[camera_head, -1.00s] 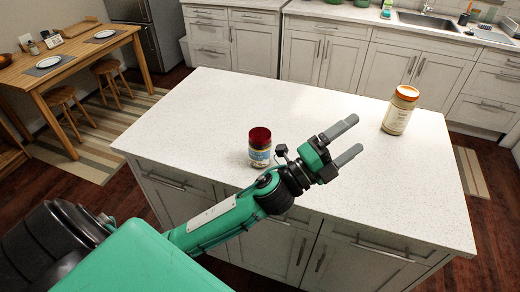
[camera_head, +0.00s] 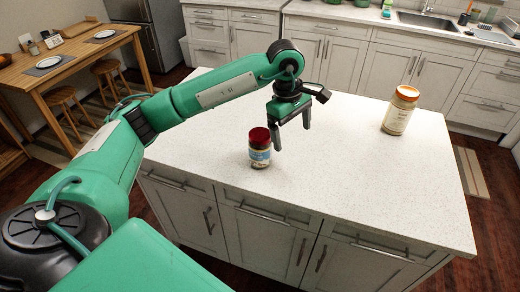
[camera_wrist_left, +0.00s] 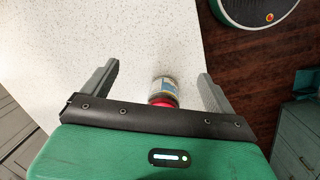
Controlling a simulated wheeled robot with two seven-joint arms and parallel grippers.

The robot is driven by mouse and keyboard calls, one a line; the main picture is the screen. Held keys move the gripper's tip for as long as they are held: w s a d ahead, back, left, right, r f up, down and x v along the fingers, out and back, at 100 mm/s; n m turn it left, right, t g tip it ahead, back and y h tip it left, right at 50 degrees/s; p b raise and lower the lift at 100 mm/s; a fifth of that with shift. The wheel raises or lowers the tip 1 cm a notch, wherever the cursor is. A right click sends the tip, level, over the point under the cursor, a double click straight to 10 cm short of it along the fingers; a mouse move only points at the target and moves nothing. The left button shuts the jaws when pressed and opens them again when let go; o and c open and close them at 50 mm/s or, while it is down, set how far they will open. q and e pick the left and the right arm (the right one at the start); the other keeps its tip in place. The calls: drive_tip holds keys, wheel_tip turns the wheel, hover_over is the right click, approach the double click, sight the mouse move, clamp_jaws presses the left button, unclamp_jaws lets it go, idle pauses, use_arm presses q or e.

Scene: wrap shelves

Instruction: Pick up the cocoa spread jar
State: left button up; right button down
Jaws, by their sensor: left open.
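A small jar with a dark red lid and a blue and pale label (camera_head: 259,157) stands upright near the front edge of the island. A taller jar with an orange lid and a cream label (camera_head: 400,111) stands upright toward the island's right side. Neither label is readable, so I cannot tell by name which is the cocoa spread. My left gripper (camera_head: 292,138) is open and empty, fingers pointing down, just right of the red-lidded jar. In the left wrist view, the red-lidded jar (camera_wrist_left: 166,84) appears between the open fingers (camera_wrist_left: 158,70), touching neither. My right gripper is not in view.
The white speckled island top (camera_head: 340,170) is otherwise clear. A wooden table (camera_head: 70,65) with plates and stools stands at the left. Cabinets with a sink (camera_head: 430,22) line the back wall.

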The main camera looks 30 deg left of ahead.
sight(260, 134)
use_arm(q)
drive_tip(key=a+r+y, duration=0.1)
drive_tip(key=a, duration=0.1)
drive_tip(key=a+r+y, duration=0.1)
drive_tip(key=a, duration=0.2)
drive_tip(key=a+r+y, duration=0.1)
drive_tip(key=a, duration=0.2)
drive_tip(key=shift+w+y, duration=0.2)
drive_tip(key=shift+y, duration=0.1)
drive_tip(key=f, duration=0.2)
drive_tip(key=a+f, duration=0.1)
drive_tip(key=f, duration=0.5)
drive_tip(key=shift+w+a, duration=0.1)
drive_tip(key=shift+a, duration=0.05)
drive_tip(key=shift+a+f+p, duration=0.3)
drive_tip(key=shift+f+p, duration=0.35)
drive_tip(key=shift+f, duration=0.25)
drive_tip(key=shift+a+f+p, duration=0.3)
drive_tip(key=shift+f+p, duration=0.3)
drive_tip(key=shift+f, duration=0.3)
drive_tip(key=shift+w+a+f, duration=0.1)
drive_tip(key=shift+f, duration=0.65)
drive_tip(key=c, duration=1.5)
